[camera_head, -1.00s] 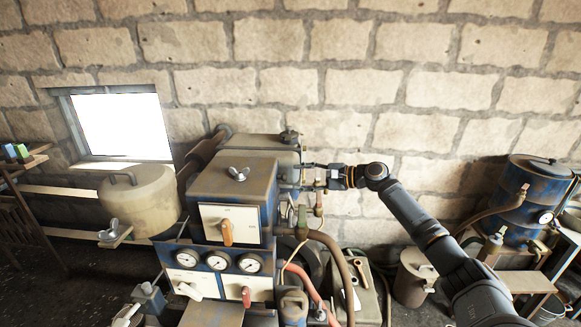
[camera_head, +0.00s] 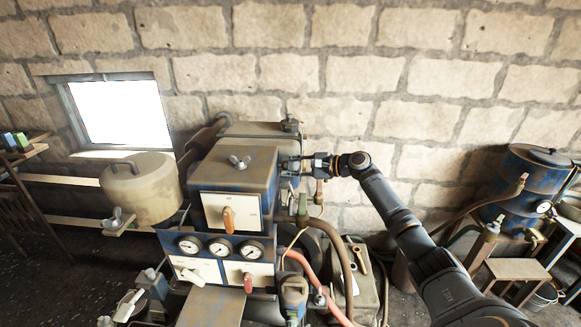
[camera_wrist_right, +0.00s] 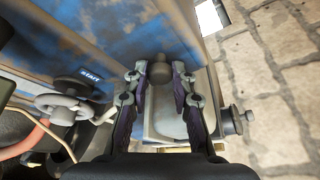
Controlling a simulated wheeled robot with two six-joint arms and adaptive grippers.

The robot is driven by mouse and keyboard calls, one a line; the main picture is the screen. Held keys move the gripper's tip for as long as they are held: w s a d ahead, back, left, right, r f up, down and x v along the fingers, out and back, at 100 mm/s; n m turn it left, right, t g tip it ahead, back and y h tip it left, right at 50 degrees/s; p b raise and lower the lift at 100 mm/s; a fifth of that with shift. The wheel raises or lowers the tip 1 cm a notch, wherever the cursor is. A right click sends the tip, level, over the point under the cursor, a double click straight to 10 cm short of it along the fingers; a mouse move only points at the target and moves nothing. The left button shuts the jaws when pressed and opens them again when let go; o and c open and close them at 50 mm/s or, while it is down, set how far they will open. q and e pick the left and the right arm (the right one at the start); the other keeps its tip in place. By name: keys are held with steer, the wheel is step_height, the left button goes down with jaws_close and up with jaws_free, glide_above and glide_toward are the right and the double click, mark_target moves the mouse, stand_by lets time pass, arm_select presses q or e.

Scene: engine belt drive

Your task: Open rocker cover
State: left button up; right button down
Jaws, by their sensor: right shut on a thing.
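The engine (camera_head: 240,205), with dark blue and brown boxes, stands in the middle of the head view. A brown and grey housing (camera_head: 262,133) sits at its back; I cannot tell surely which part is the rocker cover. My right gripper (camera_head: 291,162) is at the engine's right side. In the right wrist view my right gripper (camera_wrist_right: 160,74) is shut on a round dark knob (camera_wrist_right: 160,68) between its fingertips. A grey panel (camera_wrist_right: 165,122) lies behind the fingers, beside the worn blue wall. My left gripper is not in view.
A wing nut (camera_head: 240,161) sits on the top box. Three gauges (camera_head: 221,247) and hoses (camera_head: 333,245) are on the engine's front and right. A beige tank (camera_head: 142,188) stands left, a blue drum (camera_head: 535,187) right. A handwheel (camera_wrist_right: 62,108) shows in the wrist view.

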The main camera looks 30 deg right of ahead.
stand_by(0.3)
steer(key=shift+w+d+r+m+g+y+p, duration=0.2)
steer(key=shift+w+d+r+m+g+p, duration=0.35)
steer(key=shift+m, duration=0.3)
steer(key=shift+w+d+r+m+g+y+p, duration=0.2)
steer(key=shift+w+d+r+m+g+p, duration=0.1)
steer(key=shift+w+r+m+g+p, duration=0.4)
steer(key=shift+w+d+r+m+g+y+p, duration=0.25)
steer(key=shift+w+d+r+m+p, duration=0.2)
steer(key=shift+m, duration=0.5)
steer(key=shift+w, duration=0.1)
steer(key=c, duration=1.1)
jaws_free()
steer(key=shift+f, duration=0.1)
steer(key=shift+d, duration=0.1)
